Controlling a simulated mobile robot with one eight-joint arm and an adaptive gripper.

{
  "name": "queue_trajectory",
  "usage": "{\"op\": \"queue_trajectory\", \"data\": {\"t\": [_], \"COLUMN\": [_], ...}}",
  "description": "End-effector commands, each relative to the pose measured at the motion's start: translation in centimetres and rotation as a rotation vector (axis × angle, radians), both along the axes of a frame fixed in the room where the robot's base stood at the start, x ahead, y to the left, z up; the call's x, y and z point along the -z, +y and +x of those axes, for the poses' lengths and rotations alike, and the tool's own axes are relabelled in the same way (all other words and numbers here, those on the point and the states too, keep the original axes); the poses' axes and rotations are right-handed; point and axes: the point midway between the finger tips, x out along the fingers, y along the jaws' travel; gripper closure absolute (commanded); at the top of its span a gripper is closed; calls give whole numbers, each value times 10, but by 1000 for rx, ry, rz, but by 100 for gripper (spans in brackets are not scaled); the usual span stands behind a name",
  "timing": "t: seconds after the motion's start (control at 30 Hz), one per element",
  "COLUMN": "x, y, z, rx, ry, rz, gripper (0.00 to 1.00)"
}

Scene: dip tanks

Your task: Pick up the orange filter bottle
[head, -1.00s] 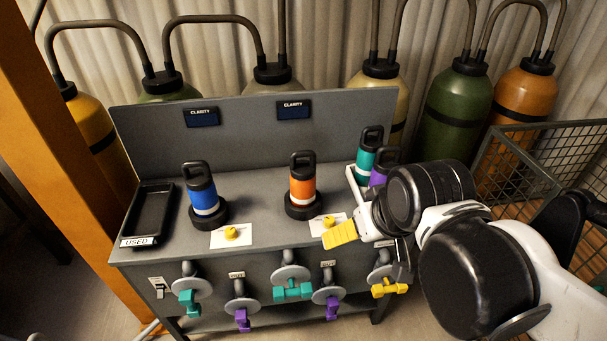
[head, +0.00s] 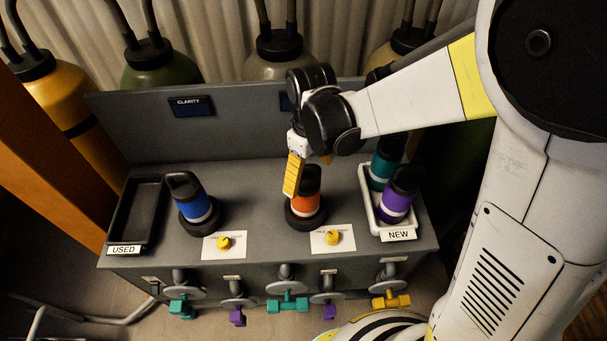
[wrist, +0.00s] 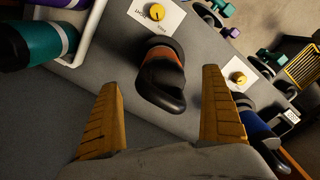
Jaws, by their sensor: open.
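The orange filter bottle (head: 305,204) stands upright in a black round base on the grey bench, with its black looped cap up. In the wrist view the orange bottle (wrist: 163,62) shows from above, its black handle toward me, lying between and just beyond my two fingers. My gripper (wrist: 165,95) has its yellow ridged fingers spread wide and empty. In the head view my gripper (head: 308,178) is at the top of the orange bottle, and its near finger partly covers the cap.
A blue bottle (head: 195,205) stands to the left in its own base. A white NEW tray (head: 397,236) at right holds teal (head: 382,172) and purple (head: 397,203) bottles. A black USED tray (head: 128,232) at far left is empty. The back panel (head: 240,130) rises close behind.

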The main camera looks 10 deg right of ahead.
Motion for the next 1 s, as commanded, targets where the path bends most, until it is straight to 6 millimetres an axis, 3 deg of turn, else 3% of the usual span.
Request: {"op": "queue_trajectory", "data": {"t": [0.27, 0.53, 0.77, 0.87, 1.0], "x": [22, 63, 65, 65, 65], "y": [2, 8, 8, 8, 8], "z": [2, 6, 6, 6, 6], "rx": [0, 1, 1, 1, 2], "ry": [-1, -1, -1, -1, -1], "rz": [1, 0, 0, 0, 0], "gripper": [5, 5, 5, 30, 72]}}
